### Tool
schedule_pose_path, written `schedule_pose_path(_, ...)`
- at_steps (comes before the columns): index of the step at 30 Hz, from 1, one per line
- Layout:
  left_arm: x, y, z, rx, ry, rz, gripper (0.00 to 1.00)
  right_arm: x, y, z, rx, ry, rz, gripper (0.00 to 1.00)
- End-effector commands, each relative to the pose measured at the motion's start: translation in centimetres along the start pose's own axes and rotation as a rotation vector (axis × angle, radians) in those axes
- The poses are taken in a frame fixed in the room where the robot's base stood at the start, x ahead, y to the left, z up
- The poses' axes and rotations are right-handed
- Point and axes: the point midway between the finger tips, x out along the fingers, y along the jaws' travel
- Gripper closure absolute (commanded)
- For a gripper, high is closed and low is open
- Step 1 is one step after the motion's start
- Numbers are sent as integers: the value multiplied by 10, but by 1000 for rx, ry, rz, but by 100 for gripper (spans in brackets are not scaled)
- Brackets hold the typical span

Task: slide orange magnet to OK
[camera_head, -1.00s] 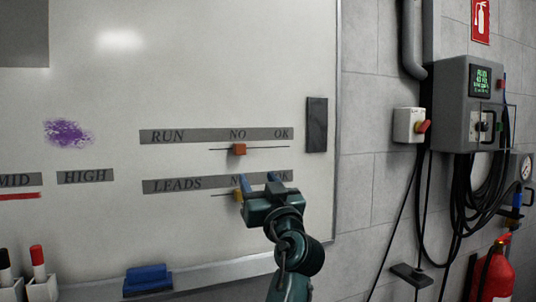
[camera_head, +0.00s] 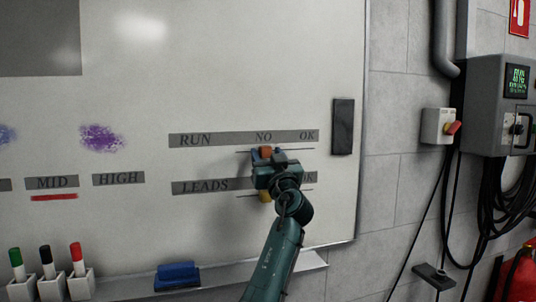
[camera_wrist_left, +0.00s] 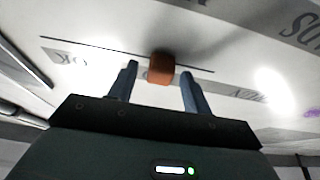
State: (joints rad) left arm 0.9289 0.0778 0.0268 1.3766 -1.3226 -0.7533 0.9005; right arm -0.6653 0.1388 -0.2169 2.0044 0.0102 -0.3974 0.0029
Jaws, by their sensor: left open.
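The orange magnet (camera_head: 266,150) sits on the thin slide line of the RUN strip (camera_head: 226,139), under the word NO. The word OK (camera_head: 307,135) is at the strip's right end. My left gripper (camera_head: 266,157) is at the magnet, its body covering part of the line. In the left wrist view the orange magnet (camera_wrist_left: 161,69) lies between and just beyond the two blue fingertips (camera_wrist_left: 160,74), with gaps on both sides. The gripper is open. The yellow magnet (camera_head: 265,197) on the LEADS line is partly hidden behind my wrist. My right gripper is not in view.
The LEADS strip (camera_head: 205,186) lies just below, partly covered by my arm. A dark block (camera_head: 343,126) is on the board's right edge. A blue eraser (camera_head: 177,274) and marker holders (camera_head: 50,287) are along the bottom. The board above the RUN strip is clear.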

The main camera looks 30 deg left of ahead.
Motion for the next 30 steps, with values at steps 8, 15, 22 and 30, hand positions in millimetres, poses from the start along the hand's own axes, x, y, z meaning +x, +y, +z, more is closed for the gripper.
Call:
schedule_pose_path(8, 0, 0, 0, 0, 0, 0, 60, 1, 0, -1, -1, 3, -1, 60)
schedule_pose_path(15, 0, 0, 0, 0, 0, 0, 80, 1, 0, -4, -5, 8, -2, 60)
schedule_pose_path(22, 0, 0, 0, 1, 0, 0, 98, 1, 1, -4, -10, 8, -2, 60)
schedule_pose_path(30, -1, 1, 1, 0, 0, 1, 100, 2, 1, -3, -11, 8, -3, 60)
